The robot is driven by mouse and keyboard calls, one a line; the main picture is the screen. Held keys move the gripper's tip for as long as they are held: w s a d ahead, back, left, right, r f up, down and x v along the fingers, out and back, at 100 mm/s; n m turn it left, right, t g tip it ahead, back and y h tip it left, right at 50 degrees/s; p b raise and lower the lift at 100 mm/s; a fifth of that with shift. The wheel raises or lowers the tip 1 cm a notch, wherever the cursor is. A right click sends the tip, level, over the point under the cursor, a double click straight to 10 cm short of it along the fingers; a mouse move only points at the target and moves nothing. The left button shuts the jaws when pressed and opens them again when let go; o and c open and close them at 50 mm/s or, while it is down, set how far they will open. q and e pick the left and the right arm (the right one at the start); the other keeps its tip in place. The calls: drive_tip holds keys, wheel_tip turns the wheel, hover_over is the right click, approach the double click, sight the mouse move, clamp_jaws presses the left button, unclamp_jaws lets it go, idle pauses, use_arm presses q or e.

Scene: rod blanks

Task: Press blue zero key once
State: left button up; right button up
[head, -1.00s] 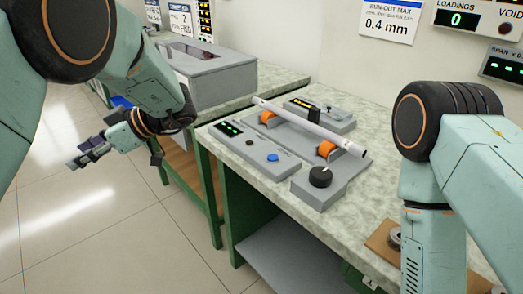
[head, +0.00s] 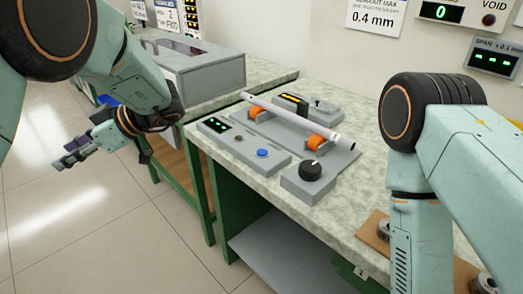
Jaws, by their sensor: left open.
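The blue zero key (head: 262,153) is a small round button on a low grey panel (head: 236,148) near the front of the bench. A green-lit display (head: 216,125) and a small dark knob sit to its left on the same panel. My left gripper (head: 68,158) is open and empty over the floor, left of the bench and well apart from the key. My right arm reaches in from the right over the bench; its gripper is not in view.
A pale rod (head: 300,122) lies across orange rollers (head: 318,144) behind the panel. A black dial (head: 310,170) on a grey block stands right of the key. A grey box (head: 190,68) stands on the farther bench. Floor left of the benches is clear.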

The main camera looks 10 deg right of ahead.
clamp_jaws()
idle(1.1)
